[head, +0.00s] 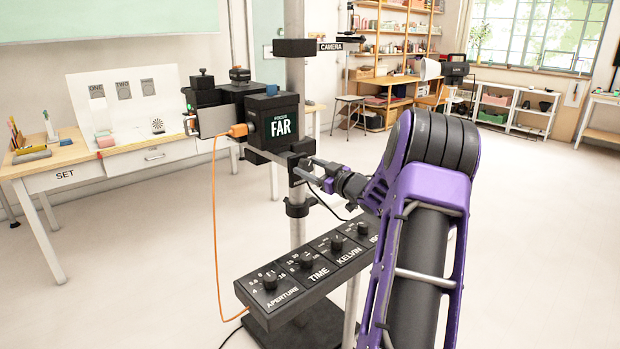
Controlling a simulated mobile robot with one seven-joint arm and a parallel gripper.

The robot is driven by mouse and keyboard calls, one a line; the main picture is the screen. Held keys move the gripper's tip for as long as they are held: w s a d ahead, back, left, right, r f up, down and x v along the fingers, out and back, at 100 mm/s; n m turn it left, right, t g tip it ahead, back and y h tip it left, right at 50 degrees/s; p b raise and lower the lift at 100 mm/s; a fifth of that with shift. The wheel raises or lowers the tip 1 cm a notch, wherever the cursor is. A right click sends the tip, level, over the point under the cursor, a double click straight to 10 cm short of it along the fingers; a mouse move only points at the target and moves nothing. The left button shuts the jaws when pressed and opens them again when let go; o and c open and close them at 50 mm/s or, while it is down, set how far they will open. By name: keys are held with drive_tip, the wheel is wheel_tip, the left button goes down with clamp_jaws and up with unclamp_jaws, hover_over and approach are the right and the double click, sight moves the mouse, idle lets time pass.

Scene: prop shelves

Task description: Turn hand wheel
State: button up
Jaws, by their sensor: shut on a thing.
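Below my arm is a black panel (290,300) with knobs marked APERTURE, TIME and KELVIN. An orange cable (216,230) hangs from the camera. A table marked SET (85,165) stands at left. Open floor lies at right.

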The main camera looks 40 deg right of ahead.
drive_tip(key=n+b, duration=0.2)
drive_tip(key=n, duration=0.1)
drive_tip(key=shift+a+f, duration=0.1)
drive_tip(key=shift+n, duration=1.3)
drive_tip(key=o, duration=1.4)
drive_tip(key=shift+c, duration=0.2)
drive_tip(key=s+d, duration=0.1)
drive_tip(key=s, duration=1.6)
drive_tip(key=shift+s+d, duration=0.15)
drive_tip(key=shift+s, duration=0.05)
